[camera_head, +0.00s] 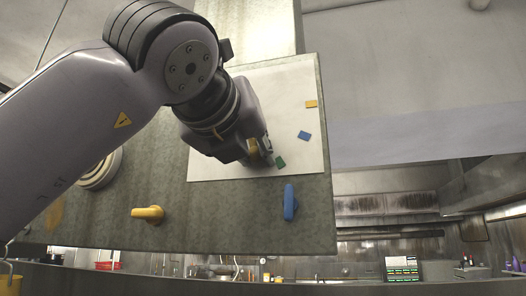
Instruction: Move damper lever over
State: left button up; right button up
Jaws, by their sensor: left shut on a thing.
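A grey metal panel (240,228) carries a pale plate (290,85) with yellow (311,104), blue (304,135) and green (280,162) marks. My left gripper (262,151) is at the plate's lower middle, just left of the green mark. It is shut on what appears to be the damper lever, which the gripper and wrist almost fully hide. Below the plate, a blue handle (289,202) points upright on the panel. A yellow handle (148,213) lies about level at the lower left. My right gripper is out of view.
A round pale fitting (101,170) on the panel is partly behind my left arm. A duct rises above the panel. Behind and below is a kitchen counter with a green-lit screen (402,269) and a red crate (108,265).

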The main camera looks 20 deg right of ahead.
pick_arm(q)
jog(key=shift+a, duration=0.1)
jog(key=shift+w+a, duration=0.1)
jog(key=shift+w, duration=0.05)
jog(key=shift+w+a+f, duration=0.1)
jog(key=shift+w+a, duration=0.35)
jog(key=shift+a, duration=0.25)
jog(key=o, duration=0.9)
jog(key=shift+a, duration=0.1)
jog(key=shift+o, duration=0.2)
jog(key=shift+s, duration=0.1)
